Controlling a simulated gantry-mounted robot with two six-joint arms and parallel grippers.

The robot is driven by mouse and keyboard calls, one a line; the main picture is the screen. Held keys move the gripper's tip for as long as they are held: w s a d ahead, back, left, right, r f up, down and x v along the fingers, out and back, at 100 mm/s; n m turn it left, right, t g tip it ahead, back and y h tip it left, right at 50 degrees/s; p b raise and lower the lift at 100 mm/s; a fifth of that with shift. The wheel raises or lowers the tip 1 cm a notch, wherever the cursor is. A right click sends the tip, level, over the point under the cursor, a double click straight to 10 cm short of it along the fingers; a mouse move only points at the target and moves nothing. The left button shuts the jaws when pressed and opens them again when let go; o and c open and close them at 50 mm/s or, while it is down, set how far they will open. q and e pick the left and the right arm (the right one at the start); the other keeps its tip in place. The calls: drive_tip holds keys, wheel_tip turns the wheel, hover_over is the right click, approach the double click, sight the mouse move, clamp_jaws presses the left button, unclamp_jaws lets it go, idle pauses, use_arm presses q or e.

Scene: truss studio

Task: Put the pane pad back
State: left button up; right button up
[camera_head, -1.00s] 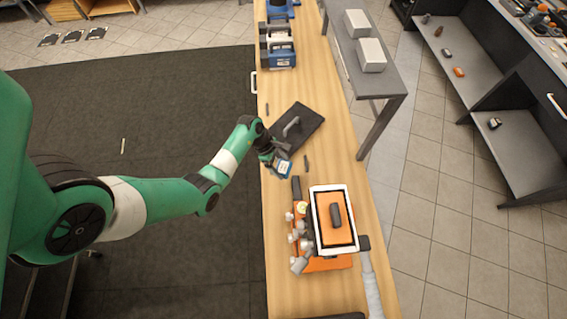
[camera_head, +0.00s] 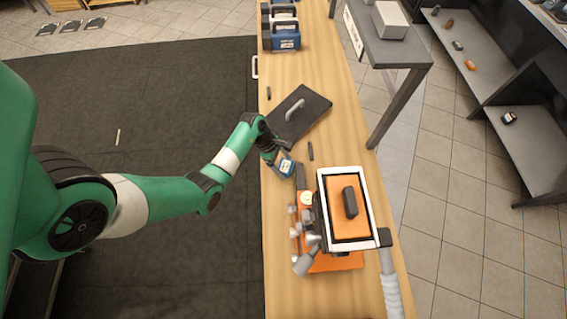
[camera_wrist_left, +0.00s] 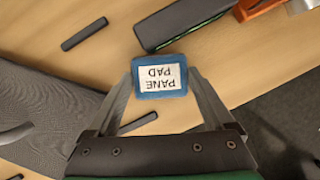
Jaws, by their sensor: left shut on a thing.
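The pane pad (camera_wrist_left: 176,91) is a small blue block with a white label reading "PANE PAD", upside down in the left wrist view. My left gripper (camera_wrist_left: 162,82) is shut on it, one finger on each side. In the head view the pane pad (camera_head: 287,168) and my left gripper (camera_head: 281,164) are over the near left edge of the wooden bench (camera_head: 310,80), between a dark board and an orange machine. Whether the pad touches the bench is unclear. My right gripper is not in view.
A dark board with a grey handle (camera_head: 301,110) lies beyond the gripper. A dark block (camera_wrist_left: 180,25) lies close to the pad, near the orange machine (camera_head: 340,262). A small dark bar (camera_head: 310,151) lies on the bench. Blue-and-grey cases (camera_head: 285,38) stand farther off.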

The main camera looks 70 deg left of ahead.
use_arm(q)
drive_tip(key=shift+f, duration=0.1)
drive_tip(key=o, duration=1.1)
drive_tip(key=shift+c, duration=0.2)
drive_tip(key=shift+r, duration=0.45)
drive_tip(key=p+v, duration=0.4)
drive_tip(key=v, duration=0.7)
drive_tip(key=shift+r, duration=0.3)
drive_tip(key=shift+a, duration=0.1)
